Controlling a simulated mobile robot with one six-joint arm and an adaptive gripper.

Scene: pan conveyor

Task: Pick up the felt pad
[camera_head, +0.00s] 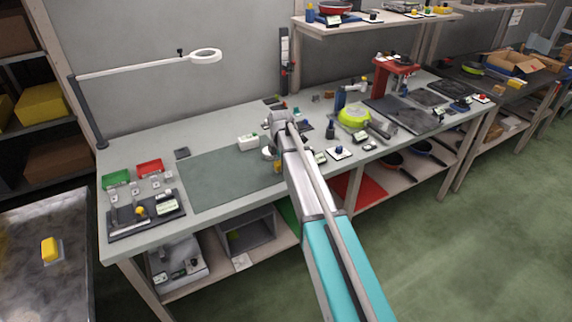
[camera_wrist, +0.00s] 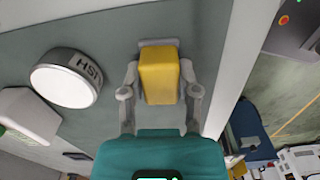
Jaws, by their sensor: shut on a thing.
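A yellow block (camera_wrist: 159,75) with a grey piece at its far end sits between the fingers of my gripper (camera_wrist: 160,88) in the wrist view. It looks like the felt pad, but I cannot be sure. My gripper is shut on it, with one finger at each side. In the head view the yellow block (camera_head: 278,167) shows small below my gripper (camera_head: 277,158), over the right end of the grey-green mat (camera_head: 215,180). The arm hides part of it. I cannot tell whether it touches the mat.
A round white-topped jar (camera_wrist: 66,78) with dark lettering stands left of the block in the wrist view. The mat's left part is clear.

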